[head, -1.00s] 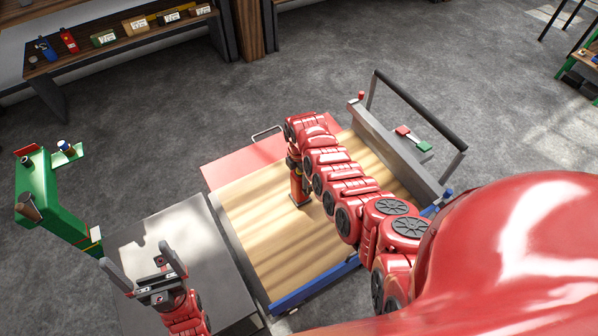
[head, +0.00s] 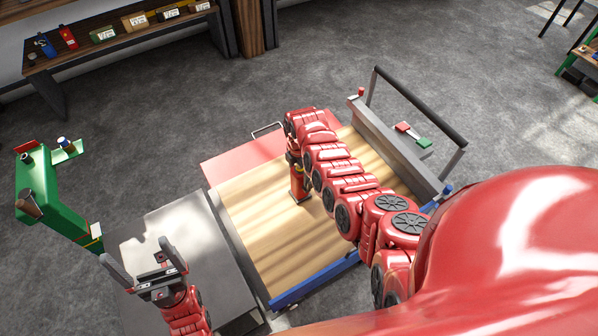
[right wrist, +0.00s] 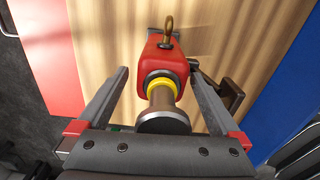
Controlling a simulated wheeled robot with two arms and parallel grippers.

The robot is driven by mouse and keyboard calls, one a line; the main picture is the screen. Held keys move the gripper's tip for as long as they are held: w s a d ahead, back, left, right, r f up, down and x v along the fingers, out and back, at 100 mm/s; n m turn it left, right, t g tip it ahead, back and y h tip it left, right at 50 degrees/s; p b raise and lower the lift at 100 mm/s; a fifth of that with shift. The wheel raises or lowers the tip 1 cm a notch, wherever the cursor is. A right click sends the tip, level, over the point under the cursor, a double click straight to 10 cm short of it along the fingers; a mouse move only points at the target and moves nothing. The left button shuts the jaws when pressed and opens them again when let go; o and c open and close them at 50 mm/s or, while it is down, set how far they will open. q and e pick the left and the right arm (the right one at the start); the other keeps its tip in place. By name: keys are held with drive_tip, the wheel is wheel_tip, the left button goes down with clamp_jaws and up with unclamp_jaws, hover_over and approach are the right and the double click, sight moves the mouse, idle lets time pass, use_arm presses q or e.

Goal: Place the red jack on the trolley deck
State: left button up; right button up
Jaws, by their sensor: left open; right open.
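The red jack (head: 298,184) stands on the pale wooden trolley deck (head: 262,243), below the end of my right arm in the head view. In the right wrist view the jack (right wrist: 162,58) has a red body, a brass hook, a yellow ring and a brown post with a grey disc. My right gripper (right wrist: 160,74) is open, with one finger on each side of the jack and gaps beside it. In the head view my right arm largely hides this gripper. My left gripper (head: 140,254) is open and empty above a grey tabletop.
The grey table (head: 185,232) stands left of the trolley. A blue bar (head: 318,282) edges the deck's near side, and a red panel (head: 238,160) lies at its far left. The trolley's black handle (head: 420,105) rises at the right. A green stand (head: 50,195) is at far left.

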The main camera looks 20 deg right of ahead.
wheel_tip(320, 180, up, 11)
drive_tip(key=shift+f+b, duration=0.1)
drive_tip(key=shift+b, duration=0.45)
drive_tip(key=shift+s+r, duration=0.1)
drive_tip(key=shift+r, duration=0.3)
